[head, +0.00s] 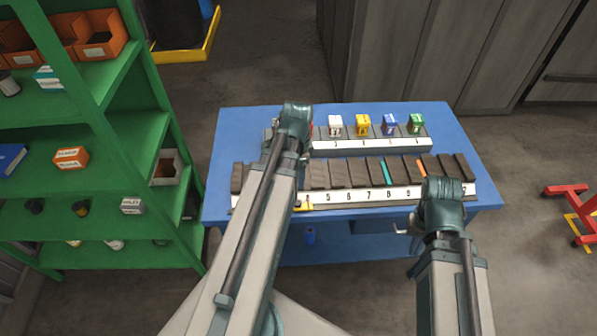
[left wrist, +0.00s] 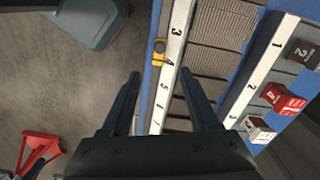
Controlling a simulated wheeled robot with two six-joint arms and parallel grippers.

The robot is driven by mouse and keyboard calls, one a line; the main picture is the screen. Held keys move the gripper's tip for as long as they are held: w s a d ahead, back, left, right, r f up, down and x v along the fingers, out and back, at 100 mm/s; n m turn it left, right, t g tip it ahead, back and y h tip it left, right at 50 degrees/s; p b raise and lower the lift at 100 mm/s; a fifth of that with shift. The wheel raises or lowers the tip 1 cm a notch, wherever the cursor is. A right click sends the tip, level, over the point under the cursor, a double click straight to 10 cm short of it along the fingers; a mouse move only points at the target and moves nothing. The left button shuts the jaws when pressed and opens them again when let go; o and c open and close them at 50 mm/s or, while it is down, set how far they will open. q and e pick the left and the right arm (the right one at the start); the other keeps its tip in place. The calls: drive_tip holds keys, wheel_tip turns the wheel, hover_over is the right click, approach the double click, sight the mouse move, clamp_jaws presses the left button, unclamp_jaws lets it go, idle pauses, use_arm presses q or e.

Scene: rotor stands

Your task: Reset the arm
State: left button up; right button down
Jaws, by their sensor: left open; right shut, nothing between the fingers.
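My left arm reaches over the blue table in the head view, and its wrist hides its gripper there. In the left wrist view my left gripper (left wrist: 160,76) is open and empty, its fingers in front of the numbered strip of the front rack (left wrist: 178,40). My right arm stands at the table's right front edge. My right gripper (head: 407,228) is shut with nothing in it, beside the front edge of the table (head: 480,120) in the head view, partly hidden by my arm.
The front rack (head: 360,196) holds several dark slabs. A yellow piece (left wrist: 159,50) sits by the front strip. A green shelf (head: 115,75) stands left; floor at right holds a red stand (head: 575,205).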

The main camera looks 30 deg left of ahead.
use_arm(q)
drive_tip(key=shift+d, duration=0.1)
drive_tip(key=s+d+f+n+b, duration=0.1)
drive_tip(key=d+f+b, duration=0.2)
drive_tip(key=d, duration=0.5)
drive_tip(key=s+d+f+n+b, duration=0.2)
drive_tip(key=d+f+b, duration=0.1)
drive_tip(key=d, duration=0.5)
drive_tip(key=s+d+f+n+y+b, duration=0.1)
drive_tip(key=s+d+f+b, duration=0.1)
drive_tip(key=d, duration=0.7)
drive_tip(key=shift+f+b, duration=0.9)
drive_tip(key=shift+b, duration=0.05)
